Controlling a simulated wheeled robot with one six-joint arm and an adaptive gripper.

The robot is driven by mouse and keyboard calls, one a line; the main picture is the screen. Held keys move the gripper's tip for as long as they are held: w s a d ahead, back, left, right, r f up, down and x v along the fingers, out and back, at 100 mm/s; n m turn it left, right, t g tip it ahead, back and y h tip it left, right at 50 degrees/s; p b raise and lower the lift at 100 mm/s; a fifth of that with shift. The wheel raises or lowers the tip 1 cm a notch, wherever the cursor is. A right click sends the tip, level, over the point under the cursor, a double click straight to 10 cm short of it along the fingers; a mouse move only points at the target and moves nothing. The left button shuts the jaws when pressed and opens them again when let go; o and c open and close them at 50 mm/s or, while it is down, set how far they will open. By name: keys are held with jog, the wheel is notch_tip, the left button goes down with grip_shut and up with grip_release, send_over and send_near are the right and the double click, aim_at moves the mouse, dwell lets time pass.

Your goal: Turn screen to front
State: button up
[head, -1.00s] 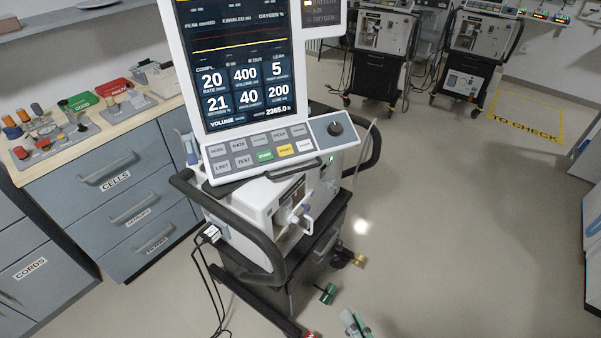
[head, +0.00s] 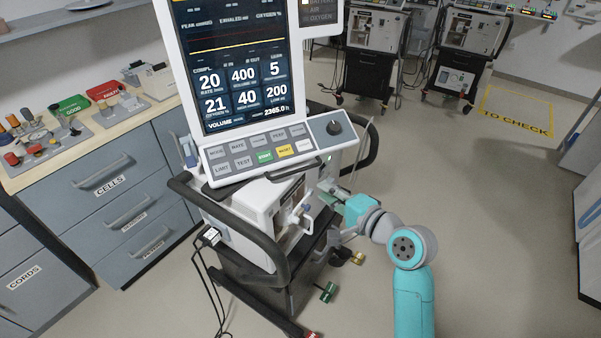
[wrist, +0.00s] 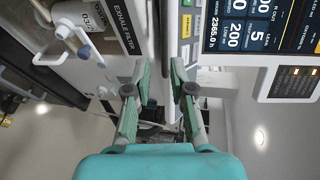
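The ventilator's screen (head: 240,60) stands upright on top of the machine, lit with readings, its face toward the head camera. Below it, a key panel (head: 262,150) with a dark knob and a short dark handle (head: 294,168) is attached. The white ventilator body (head: 268,205) sits on a dark cart. My arm reaches in from the lower right, and my gripper lies beside the body's right side, largely hidden in the head view. In the wrist view my gripper (wrist: 159,85) is open and empty, its two green fingers apart. The screen (wrist: 265,25) appears there at upper right, sideways.
A black rail (head: 230,230) curves around the cart's front. Drawers (head: 120,205) with a wooden worktop stand at left. Two more ventilators (head: 375,45) (head: 452,60) stand at the back. The floor (head: 500,220) at right is clear, with a yellow "TO CHECK" marking (head: 515,122).

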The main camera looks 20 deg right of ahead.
aim_at(298, 172)
jog(key=x, duration=1.1)
jog(key=shift+w+d+r, duration=0.1)
jog(key=shift+r, duration=0.2)
grip_shut()
